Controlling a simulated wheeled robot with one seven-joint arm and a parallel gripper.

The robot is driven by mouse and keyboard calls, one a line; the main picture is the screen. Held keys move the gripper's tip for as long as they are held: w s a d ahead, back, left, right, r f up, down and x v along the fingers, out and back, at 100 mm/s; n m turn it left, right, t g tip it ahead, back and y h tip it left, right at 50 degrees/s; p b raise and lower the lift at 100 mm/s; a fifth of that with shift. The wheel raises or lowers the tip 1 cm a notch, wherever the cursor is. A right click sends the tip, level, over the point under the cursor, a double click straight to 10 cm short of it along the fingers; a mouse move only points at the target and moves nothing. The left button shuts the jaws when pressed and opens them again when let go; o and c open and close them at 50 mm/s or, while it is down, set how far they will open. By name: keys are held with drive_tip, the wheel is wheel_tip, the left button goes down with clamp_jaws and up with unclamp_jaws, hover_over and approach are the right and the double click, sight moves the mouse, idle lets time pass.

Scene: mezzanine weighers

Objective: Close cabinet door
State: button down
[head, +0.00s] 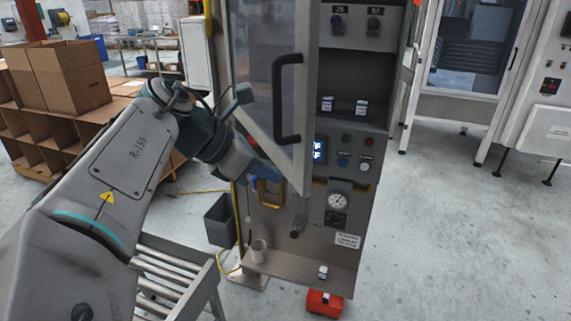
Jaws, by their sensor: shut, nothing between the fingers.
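The cabinet door (258,75) is a framed clear panel with a long black handle (287,100). It stands ajar, swung out from the tall grey cabinet (355,75), and part of the cabinet's dark interior is exposed to its right. My arm reaches in from the lower left. My gripper (264,174) is at the door's lower left edge, below and left of the handle, and looks shut and empty. The fingertips are small and partly hidden, so I cannot tell whether they touch the door.
A roller conveyor (175,270) stands in front at the lower left, near a grey bin (220,220). Cardboard boxes (65,75) are at the left. A red box (325,303) lies at the cabinet's foot. Floor to the right is clear.

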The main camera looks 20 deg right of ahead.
sight(301, 174)
drive_tip(key=d, duration=0.3)
drive_tip(key=shift+w+d+r+p, duration=0.15)
drive_tip(key=shift+w+d+p, duration=0.1)
drive_tip(key=shift+p, duration=0.1)
drive_tip(key=shift+d, duration=0.15)
drive_tip(key=shift+d, duration=0.1)
